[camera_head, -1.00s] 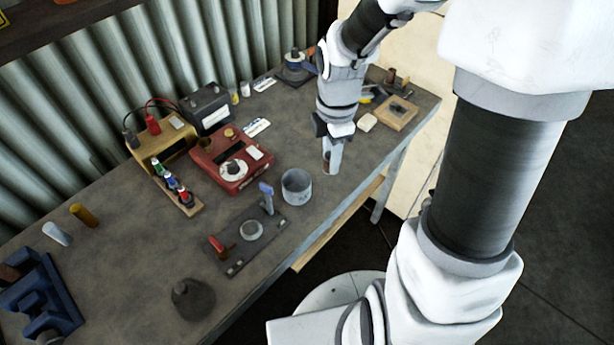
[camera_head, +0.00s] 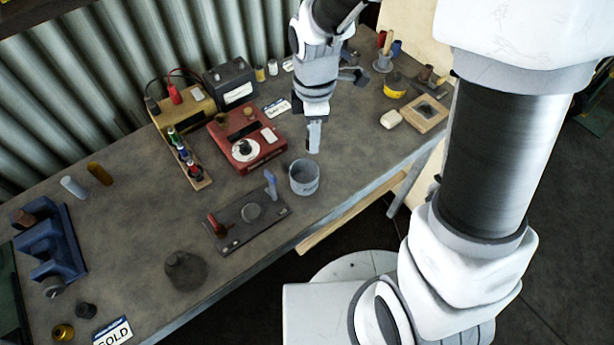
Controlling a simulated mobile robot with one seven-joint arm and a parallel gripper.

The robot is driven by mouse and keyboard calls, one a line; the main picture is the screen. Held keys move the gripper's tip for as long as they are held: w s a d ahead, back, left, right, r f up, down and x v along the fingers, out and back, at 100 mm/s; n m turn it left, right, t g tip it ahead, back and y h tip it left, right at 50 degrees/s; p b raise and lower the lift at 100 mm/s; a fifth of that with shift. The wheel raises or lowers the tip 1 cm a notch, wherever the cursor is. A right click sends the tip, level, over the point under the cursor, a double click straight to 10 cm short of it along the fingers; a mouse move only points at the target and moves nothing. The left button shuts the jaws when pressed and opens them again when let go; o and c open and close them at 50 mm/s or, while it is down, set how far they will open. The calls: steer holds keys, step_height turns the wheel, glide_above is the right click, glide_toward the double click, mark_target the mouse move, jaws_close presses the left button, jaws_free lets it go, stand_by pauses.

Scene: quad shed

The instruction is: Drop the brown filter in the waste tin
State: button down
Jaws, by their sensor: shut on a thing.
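The waste tin appears to be the open grey metal tin (camera_head: 304,188), upright near the bench's front edge. My gripper (camera_head: 313,140) points down, just behind and above this tin and apart from it. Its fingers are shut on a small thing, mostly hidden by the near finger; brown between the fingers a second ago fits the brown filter. Whether the held thing clears the bench top is hard to tell.
A dark plate with red and blue upright handles (camera_head: 232,228) lies left of the tin. A red meter box (camera_head: 240,150) stands behind it. The bench (camera_head: 345,165) right of the tin is clear.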

step_height(320, 180, down, 5)
steer(key=b, duration=0.3)
steer(key=shift+f+b, duration=0.15)
steer(key=shift+b, duration=0.25)
steer(key=c, duration=0.5)
jaws_free()
step_height(320, 180, up, 18)
steer(key=p, duration=0.1)
steer(key=shift+f, duration=0.25)
